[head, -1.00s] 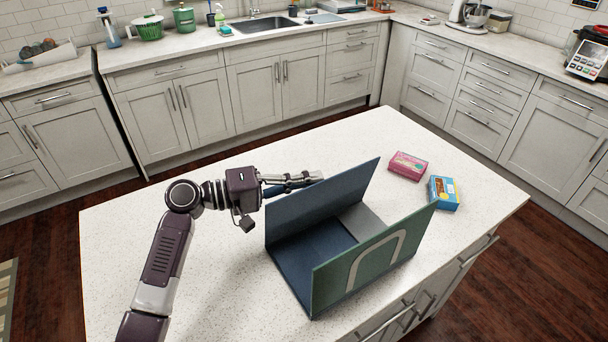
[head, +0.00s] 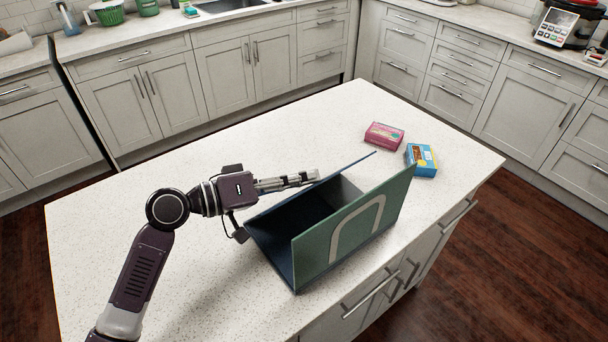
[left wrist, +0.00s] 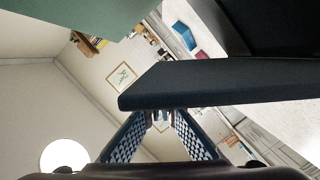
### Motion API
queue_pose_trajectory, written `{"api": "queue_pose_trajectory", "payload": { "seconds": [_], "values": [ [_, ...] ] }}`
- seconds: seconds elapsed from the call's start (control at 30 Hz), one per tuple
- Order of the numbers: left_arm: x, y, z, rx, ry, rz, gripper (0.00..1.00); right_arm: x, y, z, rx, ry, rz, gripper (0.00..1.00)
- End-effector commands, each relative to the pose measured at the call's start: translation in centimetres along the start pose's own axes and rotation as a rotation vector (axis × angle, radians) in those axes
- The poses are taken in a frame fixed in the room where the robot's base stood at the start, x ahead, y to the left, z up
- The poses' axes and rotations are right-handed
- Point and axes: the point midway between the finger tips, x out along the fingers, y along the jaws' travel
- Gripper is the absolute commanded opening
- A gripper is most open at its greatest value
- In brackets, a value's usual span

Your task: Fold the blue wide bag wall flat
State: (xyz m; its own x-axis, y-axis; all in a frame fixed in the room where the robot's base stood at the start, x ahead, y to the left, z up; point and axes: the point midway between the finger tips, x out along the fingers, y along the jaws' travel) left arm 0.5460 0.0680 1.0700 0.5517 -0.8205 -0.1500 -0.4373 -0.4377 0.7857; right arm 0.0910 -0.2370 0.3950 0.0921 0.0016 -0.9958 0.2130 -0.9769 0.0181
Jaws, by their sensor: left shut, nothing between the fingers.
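The open bag stands on the white island, with its green wall (head: 345,232) and pale handle mark toward me. Its blue wide wall (head: 359,161) is on the far side, seen almost edge-on and leaning inward over the shaded inside. My left gripper (head: 315,176) is shut and empty, at the top of the blue wall. Contact cannot be told for sure. In the left wrist view the blue wall (left wrist: 230,82) is a dark panel close to the fingers (left wrist: 161,117), and the green wall (left wrist: 75,22) fills the upper left. My right gripper is not in view.
A pink box (head: 384,136) and a blue box (head: 421,160) stand on the island (head: 140,235) behind and right of the bag. The island top is clear to the left and behind. The bag stands near the front edge, above the drawers.

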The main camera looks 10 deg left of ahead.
Motion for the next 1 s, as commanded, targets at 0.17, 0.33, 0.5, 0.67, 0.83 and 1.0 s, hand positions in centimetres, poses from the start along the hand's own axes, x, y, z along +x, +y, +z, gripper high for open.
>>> {"api": "queue_pose_trajectory", "payload": {
  "seconds": [0.17, 0.33, 0.5, 0.67, 0.83, 1.0],
  "values": [
    [0.0, 0.0, 0.0, 0.0, 0.0, 0.0, 0.0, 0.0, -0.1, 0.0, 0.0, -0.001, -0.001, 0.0],
    [-0.1, 0.0, 0.0, -0.001, 0.0, -0.001, 0.0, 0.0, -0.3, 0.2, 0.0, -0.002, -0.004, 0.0],
    [-1.8, -0.2, 0.1, -0.001, -0.001, -0.004, 0.0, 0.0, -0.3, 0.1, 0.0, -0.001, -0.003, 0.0],
    [-5.2, -0.2, 0.1, -0.001, -0.001, -0.006, 0.0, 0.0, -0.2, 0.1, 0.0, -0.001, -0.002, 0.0],
    [-8.8, -0.2, 0.1, -0.001, -0.001, -0.005, 0.0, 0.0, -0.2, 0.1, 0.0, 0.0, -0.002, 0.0],
    [-11.1, -0.1, 0.1, -0.002, 0.0, -0.002, 0.0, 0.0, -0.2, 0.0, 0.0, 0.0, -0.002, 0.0]
  ]
}}
